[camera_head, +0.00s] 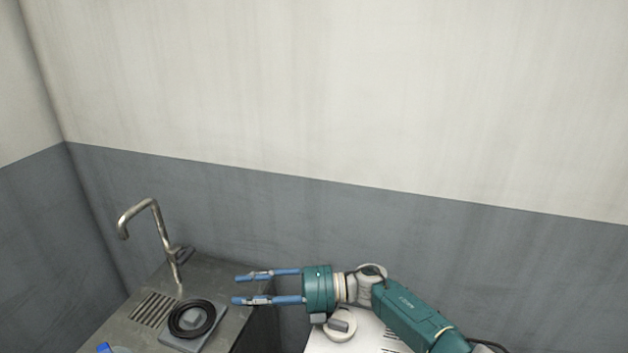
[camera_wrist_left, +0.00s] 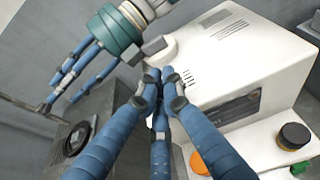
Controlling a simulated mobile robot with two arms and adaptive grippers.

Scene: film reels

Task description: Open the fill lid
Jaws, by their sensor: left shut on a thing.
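A white machine (camera_wrist_left: 225,60) stands on a pale surface in the left wrist view. A round white part (camera_wrist_left: 164,52), apparently the fill lid, shows at its near top corner. My left gripper (camera_wrist_left: 164,73) has its blue fingers drawn together at this part; the fingertips hide the contact. The machine's top shows at the bottom of the head view (camera_head: 315,340), with a round pale part (camera_head: 340,325) on it. My right gripper (camera_head: 238,289) is open and empty, its fingers pointing left over the metal counter, beside the machine.
A metal counter (camera_head: 208,268) with a tap (camera_head: 160,235) and a black ring (camera_head: 192,319) lies at left. A dark-lidded jar (camera_wrist_left: 294,138), an orange item (camera_wrist_left: 198,163) and a green item (camera_wrist_left: 300,167) sit beside the machine. A wall stands behind.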

